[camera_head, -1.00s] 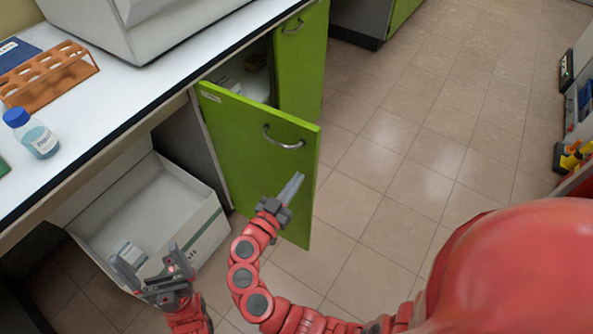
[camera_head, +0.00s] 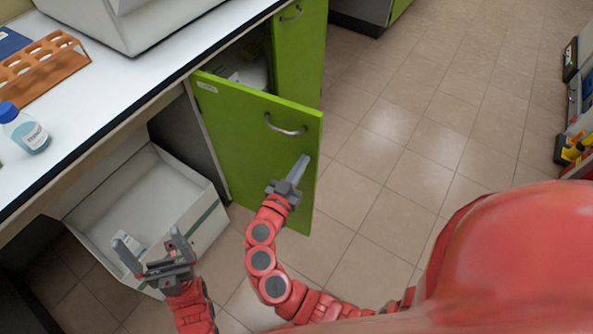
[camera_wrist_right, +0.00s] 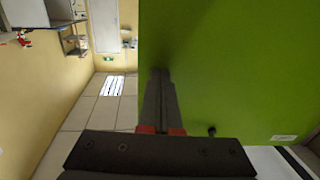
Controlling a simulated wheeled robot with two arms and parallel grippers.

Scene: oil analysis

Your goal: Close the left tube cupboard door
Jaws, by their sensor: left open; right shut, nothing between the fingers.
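The left cupboard door (camera_head: 250,160) is green with a curved metal handle (camera_head: 285,125) and stands open, swung out from the counter. Its green face fills much of the right wrist view (camera_wrist_right: 230,70). My right gripper (camera_head: 302,160) is shut and empty, its tips at the front of the door below the handle. In the right wrist view its fingers (camera_wrist_right: 160,75) lie over the green panel; whether they touch it I cannot tell. My left gripper (camera_head: 148,242) is open and empty above the white box, away from the door.
The white box (camera_head: 205,215) stands on the floor under the counter (camera_head: 100,105). An orange tube rack (camera_head: 45,68) and a blue-capped bottle (camera_head: 25,130) stand on the counter. A second green door (camera_head: 300,55) is beyond. Tiled floor (camera_head: 400,150) to the right is clear.

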